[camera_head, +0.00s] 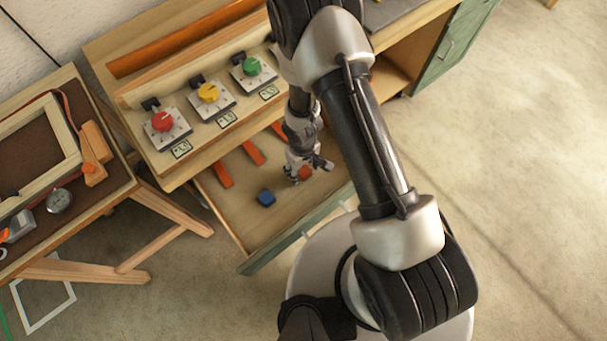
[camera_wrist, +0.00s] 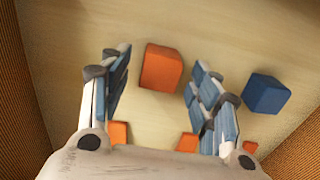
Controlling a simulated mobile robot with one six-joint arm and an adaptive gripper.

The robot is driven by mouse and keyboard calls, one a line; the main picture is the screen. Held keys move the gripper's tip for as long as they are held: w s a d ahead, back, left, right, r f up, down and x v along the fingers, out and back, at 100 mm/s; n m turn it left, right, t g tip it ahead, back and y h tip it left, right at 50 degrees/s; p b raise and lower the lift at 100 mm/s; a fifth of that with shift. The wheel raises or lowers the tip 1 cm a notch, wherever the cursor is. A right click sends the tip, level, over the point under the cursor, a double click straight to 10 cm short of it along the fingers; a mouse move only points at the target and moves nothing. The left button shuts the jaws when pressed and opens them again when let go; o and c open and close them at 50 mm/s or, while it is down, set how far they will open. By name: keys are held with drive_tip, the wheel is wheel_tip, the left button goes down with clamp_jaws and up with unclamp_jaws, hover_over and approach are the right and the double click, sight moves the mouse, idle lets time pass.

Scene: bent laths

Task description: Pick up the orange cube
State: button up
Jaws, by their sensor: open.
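The orange cube (camera_wrist: 160,68) lies on the wooden bottom of the open drawer (camera_head: 285,211). In the wrist view it shows between and just beyond the two fingers, apart from both. In the head view the orange cube (camera_head: 305,173) is partly hidden by my gripper (camera_head: 308,178), which points down into the drawer right over it. In the wrist view my gripper (camera_wrist: 158,85) is open, with nothing between its fingers held. How high the fingertips are above the drawer bottom is hard to tell.
A blue cube (camera_head: 266,198) lies close by in the drawer, right of the fingers in the wrist view (camera_wrist: 266,94). Orange strips (camera_head: 222,174) lie further back. The drawer front (camera_head: 300,226) and the bench with red, yellow and green knobs (camera_head: 209,93) border the space.

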drive_tip(key=shift+c, duration=0.2)
drive_tip(key=c, duration=1.1)
drive_tip(key=shift+r, duration=0.1)
